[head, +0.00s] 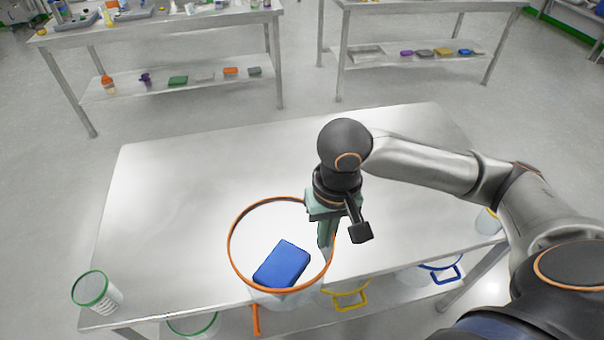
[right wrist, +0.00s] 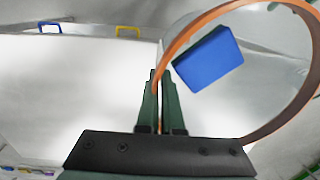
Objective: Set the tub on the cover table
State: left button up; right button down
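A clear tub with an orange rim (head: 231,258) is at the front middle of a bare metal table (head: 165,200). A blue block (head: 283,264) lies inside it. An orange handle hangs at its near side. My right gripper (head: 326,240) is at the tub's right side, fingers pointing down. In the right wrist view the orange rim (right wrist: 205,19) runs between the nearly closed fingers (right wrist: 161,82), so it is shut on the rim. I cannot tell whether the tub's base touches the tabletop. My left gripper is out of view.
A green-rimmed container (head: 92,288) stands at the table's front left corner, another container (head: 489,221) at the right edge. Tubs with yellow (head: 350,300) and blue (head: 445,272) handles sit below. The tabletop's left and back are clear. Two laden benches stand behind.

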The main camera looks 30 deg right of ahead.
jog(key=shift+w, duration=0.4)
jog(key=shift+w+d+f+b, duration=0.2)
jog(key=shift+w+f+b, duration=0.1)
jog(key=shift+w+f, duration=1.9)
jog(key=shift+w+d+f+b, duration=0.25)
jog(key=shift+w+f, duration=1.8)
jog(key=shift+w, duration=0.1)
jog(key=shift+w+d+f+b, duration=0.2)
jog(key=shift+w+f+b, duration=0.1)
jog(key=shift+w+f, duration=1.9)
jog(key=shift+r, duration=0.1)
jog(key=c, duration=1.5)
grip_release()
jog(key=shift+f, duration=0.2)
jog(key=o, duration=0.4)
